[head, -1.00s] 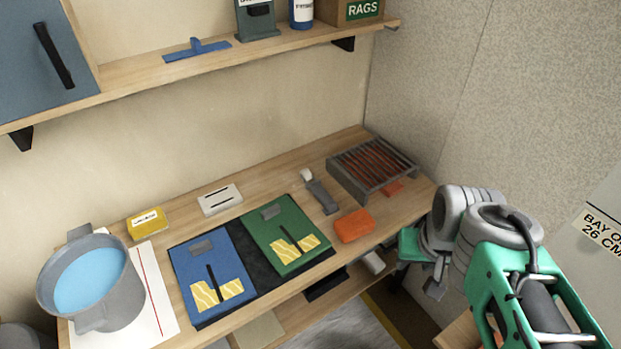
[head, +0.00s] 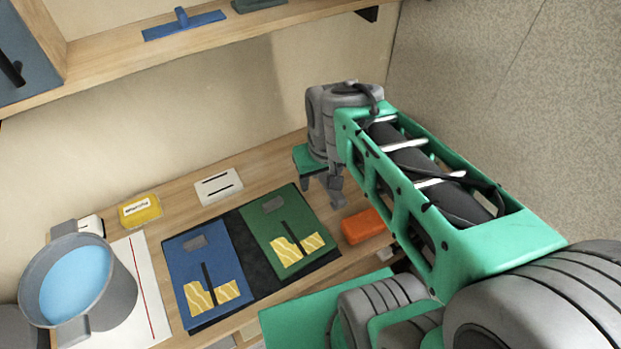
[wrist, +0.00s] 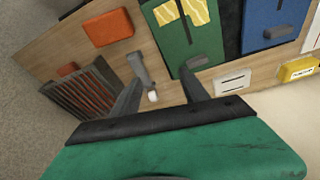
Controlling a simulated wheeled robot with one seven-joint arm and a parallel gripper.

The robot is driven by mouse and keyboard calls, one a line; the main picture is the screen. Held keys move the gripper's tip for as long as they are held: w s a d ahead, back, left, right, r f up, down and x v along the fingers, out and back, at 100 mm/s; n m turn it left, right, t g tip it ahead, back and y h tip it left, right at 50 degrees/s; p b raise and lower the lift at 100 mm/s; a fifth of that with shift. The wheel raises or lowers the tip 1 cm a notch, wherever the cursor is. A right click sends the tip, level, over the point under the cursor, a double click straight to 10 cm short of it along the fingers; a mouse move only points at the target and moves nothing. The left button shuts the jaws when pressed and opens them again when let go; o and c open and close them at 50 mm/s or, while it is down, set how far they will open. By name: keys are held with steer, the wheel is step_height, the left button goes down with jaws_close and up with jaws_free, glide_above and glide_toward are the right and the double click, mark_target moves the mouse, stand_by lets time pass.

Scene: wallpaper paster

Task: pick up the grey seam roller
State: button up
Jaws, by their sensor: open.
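The grey seam roller (wrist: 140,71), a grey handle with a small white roller at one end, lies on the wooden bench in the wrist view. My gripper (wrist: 158,77) is open and empty above the bench. In the wrist view the roller shows between the two fingers, close to the left one, which covers a little of it. In the head view my gripper (head: 321,187) hangs beyond the green board, and my arm hides most or all of the roller. I cannot tell the exact height of the fingertips above it.
A grey grill heater (wrist: 85,103) stands beside the roller. An orange block (head: 364,226) and a green board (head: 285,215) lie nearby. A blue board (head: 203,262), white plate (head: 218,186), yellow box (head: 140,209) and bucket (head: 117,290) are further left. A shelf (head: 215,38) runs above.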

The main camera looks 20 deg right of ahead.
steer(key=shift+o, duration=0.2)
steer(key=shift+g, duration=0.6)
steer(key=w+d, duration=0.1)
steer(key=w+d+f, duration=0.1)
steer(key=w+f+p, duration=0.1)
steer(key=shift+w+d+f, duration=0.2)
steer(key=shift+w+d, duration=0.15)
steer(key=shift+d, duration=0.05)
steer(key=g+p, duration=0.1)
steer(key=p, duration=0.1)
glide_toward(335, 192)
steer(key=shift+w+a+f+n, duration=0.25)
steer(key=shift+w+f+n, duration=0.05)
steer(key=shift+w+n, duration=0.1)
steer(key=f, duration=0.6)
steer(key=d+f+p, duration=0.1)
steer(key=f, duration=0.2)
steer(key=shift+f, duration=0.3)
steer(key=shift+f, duration=0.25)
steer(key=shift+c, duration=0.6)
steer(key=c, duration=1)
